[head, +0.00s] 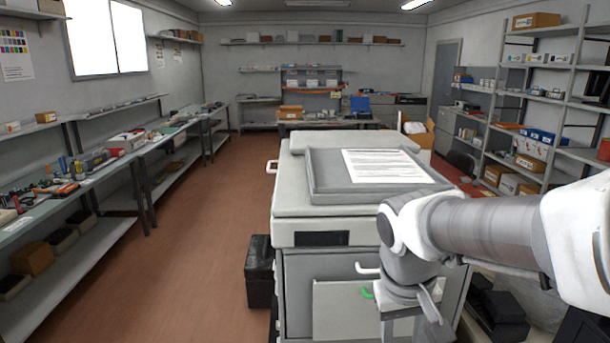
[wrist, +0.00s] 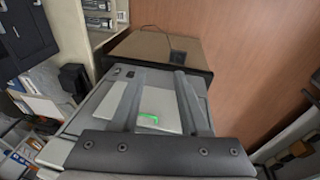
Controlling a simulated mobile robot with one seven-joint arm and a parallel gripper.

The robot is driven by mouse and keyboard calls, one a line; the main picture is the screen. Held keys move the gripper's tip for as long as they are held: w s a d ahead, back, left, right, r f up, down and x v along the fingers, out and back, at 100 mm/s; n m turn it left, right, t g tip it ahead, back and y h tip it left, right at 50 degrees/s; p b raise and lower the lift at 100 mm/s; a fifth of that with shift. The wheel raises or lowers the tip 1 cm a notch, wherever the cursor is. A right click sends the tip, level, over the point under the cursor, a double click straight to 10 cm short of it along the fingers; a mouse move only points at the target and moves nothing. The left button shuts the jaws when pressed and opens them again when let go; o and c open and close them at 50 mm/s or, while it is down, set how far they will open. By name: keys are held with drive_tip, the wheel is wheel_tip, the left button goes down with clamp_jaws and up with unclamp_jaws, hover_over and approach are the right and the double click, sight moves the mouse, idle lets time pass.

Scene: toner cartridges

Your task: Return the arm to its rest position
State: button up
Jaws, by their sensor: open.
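My arm (head: 470,230) reaches in from the right in the head view, in front of the large grey-white copier (head: 305,205). Its wrist end points down beside the copier's front panel (head: 335,315). In the wrist view my gripper (wrist: 156,88) shows two separated fingers with nothing held between them. A pale panel with a green handle (wrist: 148,119) shows between and beyond the fingers. The green handle (head: 367,293) also shows in the head view, left of my wrist. The fingertips are hard to make out in the head view.
A printed sheet (head: 388,166) lies on the copier's top. A black box (head: 259,272) stands on the floor at its left. Workbenches (head: 100,165) line the left wall and loaded shelves (head: 540,110) the right. The brown floor (head: 190,250) left of the copier is clear.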

drive_tip(key=s+r+t+y, duration=0.1)
drive_tip(key=s+r+t, duration=0.3)
drive_tip(key=s, duration=0.4)
drive_tip(key=shift+s+a+r+m+y, duration=0.25)
drive_tip(key=shift+s+a+m+y, duration=0.05)
drive_tip(key=shift+s+a, duration=0.1)
idle(0.5)
